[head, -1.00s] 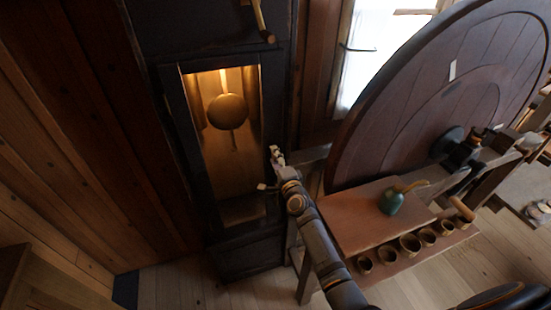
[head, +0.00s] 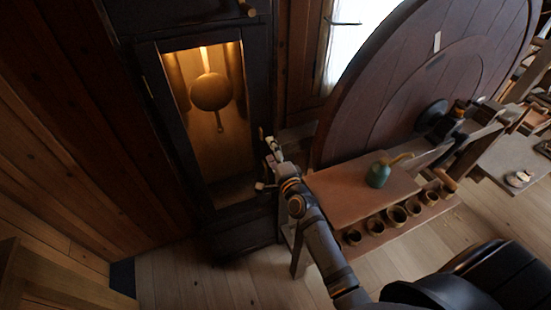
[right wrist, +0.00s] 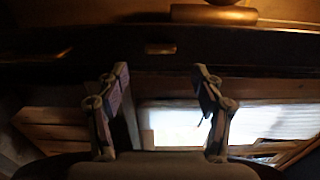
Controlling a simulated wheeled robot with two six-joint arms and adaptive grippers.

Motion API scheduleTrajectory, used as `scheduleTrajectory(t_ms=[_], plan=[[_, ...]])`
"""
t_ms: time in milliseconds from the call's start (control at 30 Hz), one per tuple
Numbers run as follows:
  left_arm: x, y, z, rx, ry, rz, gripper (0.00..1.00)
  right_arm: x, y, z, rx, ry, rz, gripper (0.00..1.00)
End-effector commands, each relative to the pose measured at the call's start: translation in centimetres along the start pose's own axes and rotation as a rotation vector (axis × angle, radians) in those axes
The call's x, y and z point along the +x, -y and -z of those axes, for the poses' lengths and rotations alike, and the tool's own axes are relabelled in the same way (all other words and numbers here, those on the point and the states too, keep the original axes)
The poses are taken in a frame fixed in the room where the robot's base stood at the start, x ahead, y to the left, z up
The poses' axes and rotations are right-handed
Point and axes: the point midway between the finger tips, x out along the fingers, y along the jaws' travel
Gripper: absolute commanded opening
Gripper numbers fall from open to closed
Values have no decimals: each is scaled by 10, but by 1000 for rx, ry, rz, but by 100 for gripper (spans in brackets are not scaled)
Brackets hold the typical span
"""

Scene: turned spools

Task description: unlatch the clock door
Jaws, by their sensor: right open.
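The clock is a tall dark case (head: 259,80) at the left of the middle in the head view. Its door has a lit opening, and a round brass pendulum bob (head: 211,92) shows inside. My right gripper (head: 264,158) is beside the right edge of the case, low on the door's height. In the right wrist view its two fingers (right wrist: 161,72) are apart with nothing between them. A small brass piece (right wrist: 160,47) sits on a dark rail beyond the fingertips; I cannot tell if it is the latch. My left gripper is not in view.
Plank walls close the left side. Floor (head: 190,280) before the clock is clear.

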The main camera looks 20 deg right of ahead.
Motion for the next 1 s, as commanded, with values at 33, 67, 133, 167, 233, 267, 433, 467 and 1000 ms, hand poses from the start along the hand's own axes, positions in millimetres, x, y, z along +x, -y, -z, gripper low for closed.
scheduleTrajectory(t_ms=[33,67,133,167,233,267,433,467,1000], plan=[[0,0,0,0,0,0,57,-12,-1,0,2,0,-2,68],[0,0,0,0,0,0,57,-18,0,0,1,0,-2,68],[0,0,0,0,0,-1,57,-29,-1,0,2,0,-2,68],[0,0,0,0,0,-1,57,-33,0,0,2,0,-1,68],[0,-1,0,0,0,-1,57,-39,0,0,0,0,0,68],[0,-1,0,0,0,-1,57,-41,0,0,1,-1,0,68],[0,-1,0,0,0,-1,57,-44,1,0,0,-1,1,68],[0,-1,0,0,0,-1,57,-44,1,0,0,-1,1,68],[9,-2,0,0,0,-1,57,-53,-88,0,-164,26,-156,68]])
